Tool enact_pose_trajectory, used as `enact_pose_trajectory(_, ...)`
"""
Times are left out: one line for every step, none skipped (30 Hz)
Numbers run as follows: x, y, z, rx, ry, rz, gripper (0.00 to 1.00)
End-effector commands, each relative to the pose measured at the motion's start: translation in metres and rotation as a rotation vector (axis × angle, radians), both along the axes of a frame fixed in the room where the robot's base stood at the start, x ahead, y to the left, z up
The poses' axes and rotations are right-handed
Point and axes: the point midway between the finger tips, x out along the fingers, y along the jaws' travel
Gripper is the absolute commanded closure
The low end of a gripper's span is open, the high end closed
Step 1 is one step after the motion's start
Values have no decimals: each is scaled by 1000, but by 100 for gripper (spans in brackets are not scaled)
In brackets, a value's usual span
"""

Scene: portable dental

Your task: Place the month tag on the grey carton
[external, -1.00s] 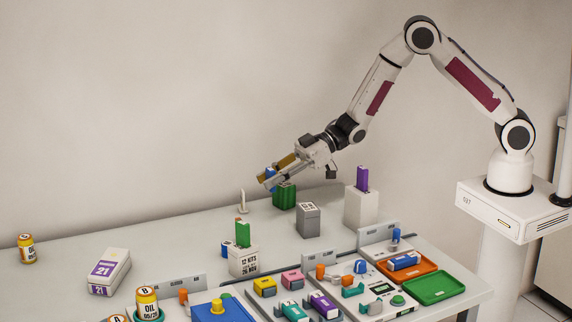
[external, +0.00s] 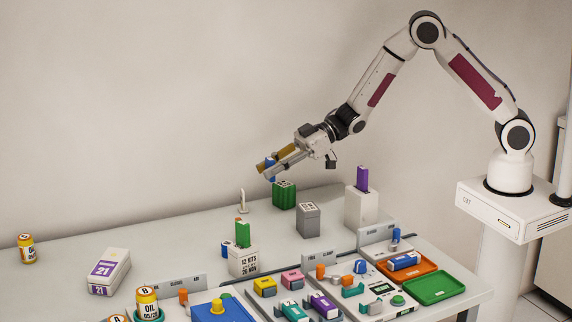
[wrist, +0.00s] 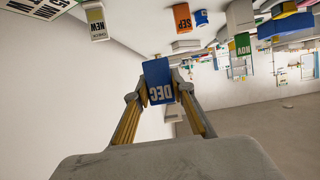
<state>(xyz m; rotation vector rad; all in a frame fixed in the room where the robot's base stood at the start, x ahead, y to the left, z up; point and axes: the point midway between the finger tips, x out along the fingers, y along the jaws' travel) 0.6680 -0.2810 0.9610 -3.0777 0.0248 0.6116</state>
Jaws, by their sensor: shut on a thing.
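My gripper (external: 268,172) is shut on a blue month tag (external: 271,167). In the wrist view the tag (wrist: 158,78) sits between the fingertips, with white "DEC" lettering that appears upside down. My gripper holds it in the air, above the green carton (external: 284,196) in the external view. The grey carton (external: 308,222) stands upright on the table, to the right of and nearer the camera than the green one, with a white printed label near its top. I cannot make out the grey carton surely in the wrist view.
A white carton (external: 362,209) with a purple tag (external: 362,178) stands right of the grey carton. Another white carton (external: 243,264) with a green tag (external: 242,235) stands in front. A small white upright piece (external: 242,200) is at the left. Trays and coloured parts crowd the front.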

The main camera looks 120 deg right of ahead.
Motion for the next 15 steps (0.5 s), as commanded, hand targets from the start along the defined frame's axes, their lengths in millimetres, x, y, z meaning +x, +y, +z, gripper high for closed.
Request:
enact_pose_trajectory(-1,1,7,-2,-3,13,93)
enact_pose_trajectory(-2,2,11,-2,-3,20,93)
enact_pose_trajectory(-3,4,17,-3,-3,32,93)
enact_pose_trajectory(-5,7,20,-3,-3,43,93)
enact_pose_trajectory(-6,9,23,-3,-2,55,93)
enact_pose_trajectory(-8,12,29,-3,-2,71,93)
enact_pose_trajectory(-9,15,32,-4,-2,83,93)
enact_pose_trajectory(-11,19,35,-3,-2,98,93)
enact_pose_trajectory(-13,23,40,-3,-2,117,93)
enact_pose_trajectory(-15,27,44,-3,-2,132,93)
enact_pose_trajectory(-17,31,46,-3,-2,148,93)
enact_pose_trajectory(-20,36,50,-2,-1,170,93)
enact_pose_trajectory(-22,41,53,-3,-1,187,93)
enact_pose_trajectory(-25,45,55,-3,-1,205,93)
enact_pose_trajectory(-29,52,57,-1,0,230,93)
